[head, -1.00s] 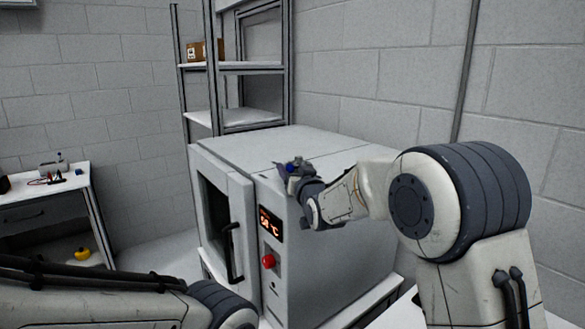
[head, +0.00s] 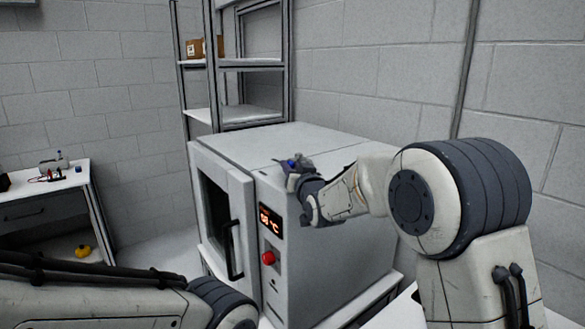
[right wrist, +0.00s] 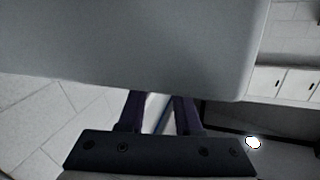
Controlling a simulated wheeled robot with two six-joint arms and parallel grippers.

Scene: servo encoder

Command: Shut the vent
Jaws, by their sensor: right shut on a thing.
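A grey box-shaped oven (head: 300,140) stands in the middle of the head view, with its door (head: 219,205) at the front left. My right gripper (head: 292,165) is at the oven's upper front edge, beside the control panel side. It is shut on a small part with a blue spot (head: 293,162); I cannot tell for sure that this is the vent's control. In the right wrist view the two dark fingers (right wrist: 159,108) reach behind a large grey panel (right wrist: 140,40), which hides their tips. My left gripper is outside the head view.
The oven front carries a lit orange display (head: 270,217), a red button (head: 268,258) and a black door handle (head: 233,250). A shelf rack (head: 250,116) with a cardboard box (head: 205,47) stands behind. A bench (head: 72,178) with small items is at the left.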

